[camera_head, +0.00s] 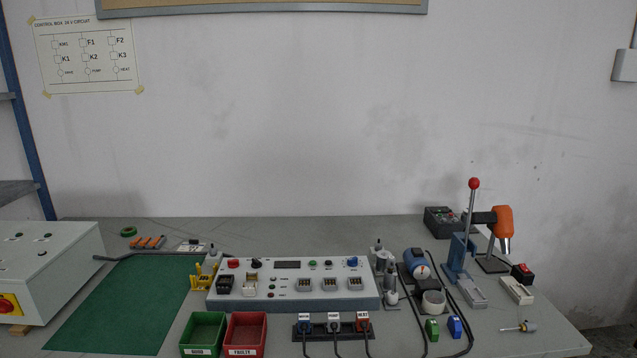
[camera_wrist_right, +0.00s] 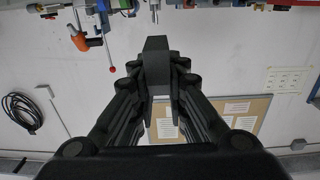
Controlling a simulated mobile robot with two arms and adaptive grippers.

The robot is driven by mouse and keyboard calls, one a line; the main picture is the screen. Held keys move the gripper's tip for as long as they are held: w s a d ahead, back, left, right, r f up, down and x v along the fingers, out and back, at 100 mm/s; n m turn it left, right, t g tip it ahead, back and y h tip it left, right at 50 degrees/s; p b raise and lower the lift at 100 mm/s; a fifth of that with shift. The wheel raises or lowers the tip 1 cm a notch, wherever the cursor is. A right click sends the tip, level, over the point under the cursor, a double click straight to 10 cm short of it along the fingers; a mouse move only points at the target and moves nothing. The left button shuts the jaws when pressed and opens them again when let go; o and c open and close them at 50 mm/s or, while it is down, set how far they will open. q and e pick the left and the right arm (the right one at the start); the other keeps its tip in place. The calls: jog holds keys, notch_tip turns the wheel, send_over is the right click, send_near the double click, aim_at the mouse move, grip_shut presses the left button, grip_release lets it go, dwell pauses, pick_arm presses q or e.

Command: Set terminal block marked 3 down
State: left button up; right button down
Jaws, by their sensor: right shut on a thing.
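My right gripper (camera_wrist_right: 158,88) shows in the right wrist view, its dark fingers closed in around a dark block (camera_wrist_right: 156,62). The block sits between the fingers and sticks out toward the bench. Its face is in shade and no mark can be read, so I cannot tell whether it is terminal block 3. In the head view neither gripper shows.
A grey control panel (camera_head: 350,302) stands mid-bench, with a green bin (camera_head: 187,342) and red bin (camera_head: 264,336) in front. The green mat (camera_head: 130,310) is clear. A lever press (camera_head: 458,248) and orange-headed tool (camera_head: 503,222) stand right. The front right bench is mostly bare.

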jog(key=shift+s+r, duration=0.25)
jog(key=shift+s, duration=0.1)
jog(key=w+d+f+b, duration=0.1)
jog(key=w+d, duration=0.3)
jog(key=w, duration=0.5)
jog(key=w+d+b, duration=0.1)
jog(key=w+d, duration=0.4)
jog(key=w, duration=0.4)
jog(key=shift+w+f+y, duration=0.3)
jog(key=shift+w+f, duration=0.05)
jog(key=shift+f, duration=0.05)
jog(key=shift+d, duration=0.1)
